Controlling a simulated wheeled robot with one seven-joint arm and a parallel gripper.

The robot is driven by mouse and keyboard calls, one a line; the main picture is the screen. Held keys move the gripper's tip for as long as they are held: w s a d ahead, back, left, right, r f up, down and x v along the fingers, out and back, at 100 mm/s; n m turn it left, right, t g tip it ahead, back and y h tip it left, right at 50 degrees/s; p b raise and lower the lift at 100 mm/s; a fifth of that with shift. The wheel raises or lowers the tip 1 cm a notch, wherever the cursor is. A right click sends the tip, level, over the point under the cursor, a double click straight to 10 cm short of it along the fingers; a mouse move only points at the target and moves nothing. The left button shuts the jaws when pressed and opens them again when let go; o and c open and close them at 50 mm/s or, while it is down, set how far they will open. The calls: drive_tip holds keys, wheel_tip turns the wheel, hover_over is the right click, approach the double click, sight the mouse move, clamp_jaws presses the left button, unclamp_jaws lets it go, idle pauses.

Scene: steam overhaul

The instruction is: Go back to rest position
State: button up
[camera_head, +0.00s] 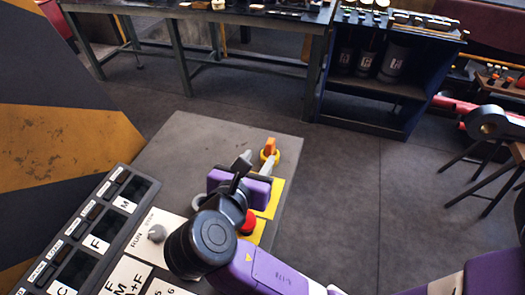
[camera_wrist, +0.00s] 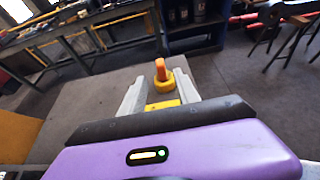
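My purple arm reaches in from the bottom right of the head view. My gripper (camera_head: 246,162) hangs over the grey console top (camera_head: 190,140). In the wrist view the two grey fingers of my gripper (camera_wrist: 158,92) stand apart with a gap between them. A red button (camera_head: 248,222) on a yellow plate is partly hidden by my arm.
A labelled panel (camera_head: 90,230) with dark windows and a RUN knob (camera_head: 156,233) lies at the lower left. A workbench (camera_head: 200,30) and a dark shelf with canisters (camera_head: 375,85) stand behind. A stool (camera_head: 490,165) is at right. Floor (camera_head: 350,185) between is clear.

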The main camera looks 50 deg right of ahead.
drive_tip(key=shift+s+a+r, duration=0.15)
drive_tip(key=shift+a, duration=0.25)
idle(0.3)
